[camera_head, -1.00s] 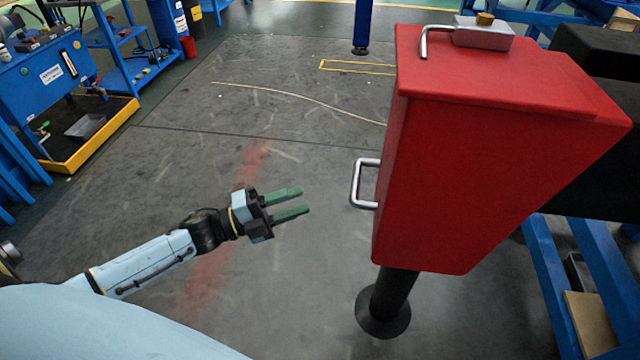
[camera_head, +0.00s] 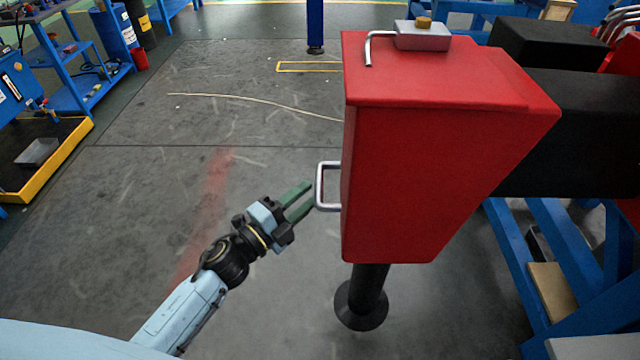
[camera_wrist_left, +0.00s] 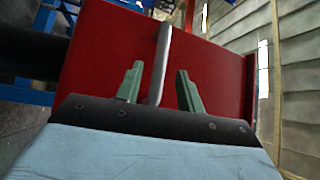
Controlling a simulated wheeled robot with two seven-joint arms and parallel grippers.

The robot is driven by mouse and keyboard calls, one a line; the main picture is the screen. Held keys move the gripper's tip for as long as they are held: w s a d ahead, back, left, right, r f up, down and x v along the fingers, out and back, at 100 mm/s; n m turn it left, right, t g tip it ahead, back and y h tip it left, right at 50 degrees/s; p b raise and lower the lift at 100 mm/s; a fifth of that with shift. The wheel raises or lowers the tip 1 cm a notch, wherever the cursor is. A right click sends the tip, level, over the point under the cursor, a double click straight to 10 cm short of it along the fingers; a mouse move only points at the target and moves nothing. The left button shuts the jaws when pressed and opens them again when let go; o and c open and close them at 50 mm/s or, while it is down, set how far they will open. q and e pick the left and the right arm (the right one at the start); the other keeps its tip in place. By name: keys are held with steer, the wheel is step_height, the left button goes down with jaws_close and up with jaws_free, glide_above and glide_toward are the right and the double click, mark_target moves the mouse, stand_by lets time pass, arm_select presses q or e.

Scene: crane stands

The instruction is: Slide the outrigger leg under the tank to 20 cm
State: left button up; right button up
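The red tank (camera_head: 430,150) stands right of centre in the head view, with a silver bar handle (camera_head: 320,186) on its left side. A black outrigger leg (camera_head: 370,288) with a round foot comes down below the tank. My left gripper (camera_head: 300,198) is open, its green fingers close to the handle. In the left wrist view the handle (camera_wrist_left: 161,65) runs between the two spread fingertips (camera_wrist_left: 160,80), in front of the red tank face (camera_wrist_left: 110,50). I cannot tell whether a finger touches it. My right gripper is not in view.
A grey block with a brass knob and bent rod (camera_head: 422,36) sits on top of the tank. A black beam (camera_head: 570,140) and blue stand (camera_head: 540,250) are on the right. The floor left of the tank (camera_head: 130,220) is clear.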

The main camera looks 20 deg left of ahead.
mark_target(319, 182)
arm_select(q)
steer(key=x, duration=0.5)
jaws_close()
stand_by(0.3)
